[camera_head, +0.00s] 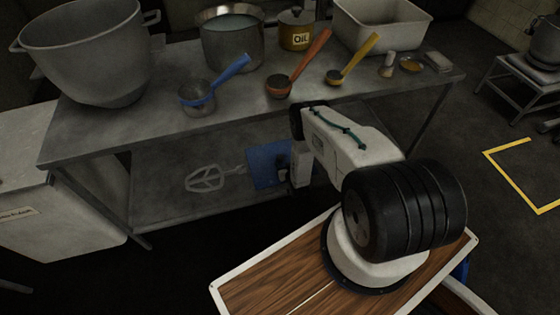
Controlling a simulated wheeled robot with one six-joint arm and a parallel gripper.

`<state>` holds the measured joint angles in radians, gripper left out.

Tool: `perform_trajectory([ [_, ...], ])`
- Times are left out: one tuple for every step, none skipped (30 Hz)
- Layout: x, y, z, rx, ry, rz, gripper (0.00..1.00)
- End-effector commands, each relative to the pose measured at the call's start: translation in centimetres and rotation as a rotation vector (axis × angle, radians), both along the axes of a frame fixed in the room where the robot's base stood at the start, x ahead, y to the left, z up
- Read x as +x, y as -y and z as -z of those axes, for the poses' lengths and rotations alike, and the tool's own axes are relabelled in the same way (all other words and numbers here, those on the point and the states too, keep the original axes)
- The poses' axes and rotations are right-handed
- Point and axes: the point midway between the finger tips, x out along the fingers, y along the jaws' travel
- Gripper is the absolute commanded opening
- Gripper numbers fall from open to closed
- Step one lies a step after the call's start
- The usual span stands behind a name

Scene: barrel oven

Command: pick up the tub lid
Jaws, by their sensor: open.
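A flat blue square piece (265,166), which may be the tub lid, lies on the lower shelf under the steel table. I cannot tell for sure that it is the lid. My gripper (283,161) is at its right edge, partly in front of it. The gripper is small and dark in this view. It is open and holds nothing that I can see. Whether the fingers touch the blue piece cannot be told. A pale rectangular tub (384,38) stands at the back right of the tabletop, with no lid visible on it.
The steel table (140,135) stands over the shelf, close above my arm. A wire beater (207,179) lies left of the blue piece.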

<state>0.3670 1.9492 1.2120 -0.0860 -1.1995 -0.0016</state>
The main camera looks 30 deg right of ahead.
Motion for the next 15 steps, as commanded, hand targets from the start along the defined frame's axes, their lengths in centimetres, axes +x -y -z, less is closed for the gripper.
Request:
perform_trajectory([
  [0.6, -0.1, 0.2, 0.000, 0.001, -0.003, 0.61],
  [1.0, -0.1, 0.3, 0.000, 0.001, -0.004, 0.61],
  [1.7, 0.0, 0.5, -0.001, 0.003, -0.004, 0.61],
  [2.1, 0.1, 0.7, -0.001, 0.001, -0.004, 0.61],
  [2.5, 0.2, 0.9, -0.001, 0.001, -0.004, 0.61],
  [3.0, 0.3, 1.1, 0.000, 0.001, -0.004, 0.61],
  [3.3, 0.4, 1.2, 0.000, 0.001, -0.004, 0.61],
  [3.6, 0.5, 1.4, 0.000, 0.001, -0.004, 0.61],
  [4.0, 0.6, 1.5, 0.000, 0.000, -0.003, 0.61],
  [4.1, 0.7, 1.6, 0.000, 0.000, -0.003, 0.61],
  [4.3, 0.8, 1.7, 0.000, -0.001, -0.003, 0.61],
  [4.5, 0.8, 1.7, 0.000, -0.001, -0.003, 0.61],
  [4.5, 0.9, 1.7, 0.001, -0.002, -0.003, 0.61],
  [4.6, 0.9, 1.8, 0.000, -0.002, -0.002, 0.61],
  [4.6, 1.0, 1.8, 0.000, -0.002, -0.002, 0.61],
])
